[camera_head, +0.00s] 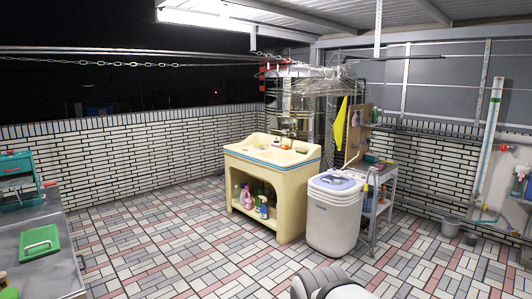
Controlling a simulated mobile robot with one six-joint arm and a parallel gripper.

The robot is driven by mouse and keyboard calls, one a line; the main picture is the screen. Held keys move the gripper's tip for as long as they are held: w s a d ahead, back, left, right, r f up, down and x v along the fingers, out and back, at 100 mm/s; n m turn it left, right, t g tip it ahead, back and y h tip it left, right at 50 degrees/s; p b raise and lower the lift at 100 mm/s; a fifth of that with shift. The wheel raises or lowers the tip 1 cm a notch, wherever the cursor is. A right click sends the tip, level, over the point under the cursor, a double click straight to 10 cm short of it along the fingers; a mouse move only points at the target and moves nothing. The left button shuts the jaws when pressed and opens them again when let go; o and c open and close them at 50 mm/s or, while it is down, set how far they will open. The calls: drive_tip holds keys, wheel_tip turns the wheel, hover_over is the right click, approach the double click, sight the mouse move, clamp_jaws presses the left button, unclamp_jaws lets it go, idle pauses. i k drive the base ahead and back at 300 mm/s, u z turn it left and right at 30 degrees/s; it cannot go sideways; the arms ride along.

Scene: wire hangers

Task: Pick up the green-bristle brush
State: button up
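I cannot make out a green-bristle brush for certain. A flat green item with a pale loop on top (40,241) lies on the grey metal counter (50,272) at the left. A small green object with a tan top (7,287) is cut off at the lower left edge. Small items, too small to tell apart, lie on the cream sink unit and the side shelf. My arm's grey and white rounded links show at the bottom centre. My gripper is not in view.
A cream sink unit (240,180) with spray bottles (263,207) on its lower shelf stands mid-scene. A white washer (333,222) and a grey shelf stand (385,172) are to its right. A bucket (450,227) is by the wall. The tiled floor (165,245) is clear at centre left.

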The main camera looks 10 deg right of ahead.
sight(298, 151)
drive_tip(key=z, duration=0.2)
drive_tip(key=i, duration=0.9)
drive_tip(key=z, duration=0.45)
drive_tip(key=i, duration=4.05)
drive_tip(key=u, duration=0.4)
drive_tip(key=i, duration=0.85)
drive_tip(key=u, duration=0.15)
drive_tip(key=k, duration=0.75)
drive_tip(key=u, duration=0.2)
drive_tip(key=i, duration=0.75)
drive_tip(key=z, duration=0.1)
